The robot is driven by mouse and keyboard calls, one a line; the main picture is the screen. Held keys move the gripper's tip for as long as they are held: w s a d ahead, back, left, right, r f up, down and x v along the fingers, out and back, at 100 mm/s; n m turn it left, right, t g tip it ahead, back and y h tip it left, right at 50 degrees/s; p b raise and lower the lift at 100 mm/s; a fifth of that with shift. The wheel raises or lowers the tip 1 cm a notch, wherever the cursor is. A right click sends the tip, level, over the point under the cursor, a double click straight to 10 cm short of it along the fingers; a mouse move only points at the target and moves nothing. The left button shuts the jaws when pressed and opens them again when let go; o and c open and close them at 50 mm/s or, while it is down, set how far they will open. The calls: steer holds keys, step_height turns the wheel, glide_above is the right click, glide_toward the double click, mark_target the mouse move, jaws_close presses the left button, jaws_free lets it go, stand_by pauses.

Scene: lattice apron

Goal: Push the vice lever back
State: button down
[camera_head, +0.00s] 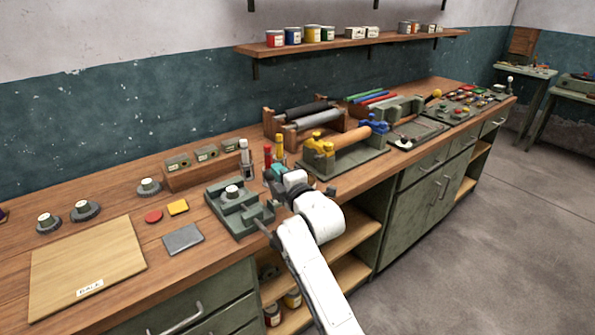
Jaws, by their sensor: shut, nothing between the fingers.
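A green metal vice (232,207) with a pale round knob on top sits near the bench's front edge. A dark bar (263,229) sticks out at its front right, partly beside my arm; I cannot tell for sure that this is its lever. An upright grey-capped post (245,160) stands just behind the vice. My gripper (271,178) is small in the picture, at the right of the vice, above the bench. Its fingers are shut and empty. I cannot tell whether they touch anything; my white arm covers part of the bench edge.
Red and yellow upright handles (273,153) stand right behind my gripper. A roller fixture (345,140) with yellow and blue clamps is close on the right. A wooden block (205,172) with small boxes lies behind left. A grey plate (183,239) and tan board (85,265) lie left.

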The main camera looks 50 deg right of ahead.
steer(key=s+a+r, duration=0.3)
steer(key=s+r, duration=0.2)
steer(key=s, duration=0.1)
steer(key=shift+s+a+b, duration=0.25)
steer(key=shift+s+b, duration=0.15)
stand_by(0.4)
steer(key=s+a+f+m+g+y, duration=0.25)
steer(key=s+a+f, duration=0.2)
steer(key=f, duration=0.55)
steer(key=s+a+f+m+g+y, duration=0.2)
steer(key=s+a+f+m+g, duration=0.3)
steer(key=f, duration=0.5)
steer(key=s+a+f+m+g+y, duration=0.1)
steer(key=s+a+f+m+g, duration=0.2)
steer(key=s, duration=0.6)
steer(key=s+a+f+m+g+y, duration=0.1)
steer(key=s+a+f+m+g, duration=0.2)
steer(key=s, duration=0.7)
steer(key=a+f+g, duration=0.2)
steer(key=a+f, duration=0.2)
steer(key=shift+s+f+y, duration=0.15)
steer(key=shift+f+y, duration=0.1)
steer(key=shift+y, duration=0.1)
